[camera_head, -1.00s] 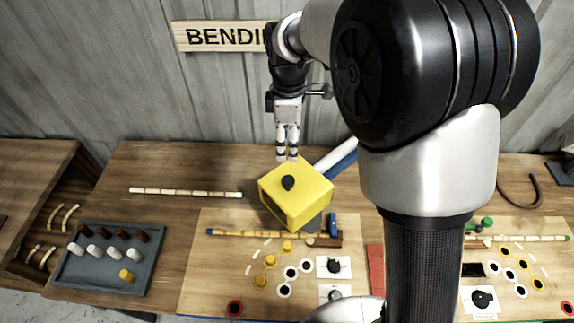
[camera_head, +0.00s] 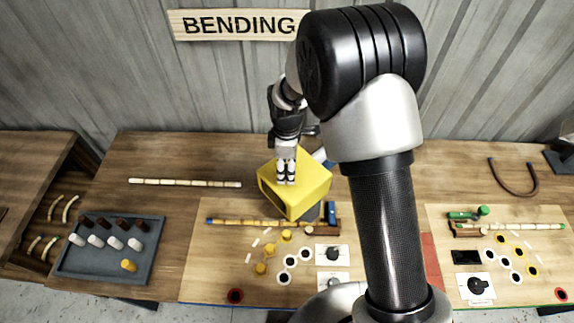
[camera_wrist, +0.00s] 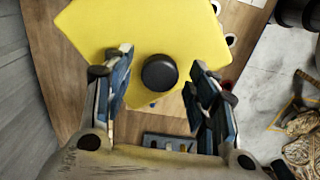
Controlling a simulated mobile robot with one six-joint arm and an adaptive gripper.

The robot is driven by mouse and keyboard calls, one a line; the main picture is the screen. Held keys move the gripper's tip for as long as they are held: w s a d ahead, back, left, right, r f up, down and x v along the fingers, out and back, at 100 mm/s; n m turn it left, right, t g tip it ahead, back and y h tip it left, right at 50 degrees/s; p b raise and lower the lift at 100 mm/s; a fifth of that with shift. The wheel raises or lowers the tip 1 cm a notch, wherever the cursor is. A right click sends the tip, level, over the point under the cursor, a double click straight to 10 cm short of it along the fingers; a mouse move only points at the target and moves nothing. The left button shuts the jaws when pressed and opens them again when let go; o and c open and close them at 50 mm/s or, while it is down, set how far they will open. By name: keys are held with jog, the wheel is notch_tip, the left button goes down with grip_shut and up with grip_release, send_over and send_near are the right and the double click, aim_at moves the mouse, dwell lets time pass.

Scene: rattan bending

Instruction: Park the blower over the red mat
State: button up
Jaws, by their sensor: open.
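The blower (camera_head: 312,187) is a yellow box that stands tilted in the picture, behind the left work board, with a white-and-blue part (camera_head: 321,156) at its far right. My gripper (camera_head: 286,182) is above its top, pointing down. In the wrist view, the two open fingers stand on either side of the blower's round black knob (camera_wrist: 159,73), with gaps visible; I cannot tell how deep they reach. The yellow top (camera_wrist: 130,28) fills much of that view. The red mat (camera_head: 431,264) shows as a narrow strip between the two boards, partly hidden by my arm.
The left board (camera_head: 200,275) holds pegs, rings and a rattan pole (camera_head: 250,223). The right board (camera_head: 445,290) is similar. A grey tray (camera_head: 68,270) of pegs stands left, with another pole (camera_head: 185,183) behind it. A bent rod (camera_head: 514,193) lies back right.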

jog(key=shift+c, duration=0.2)
grip_shut()
dwell(0.5)
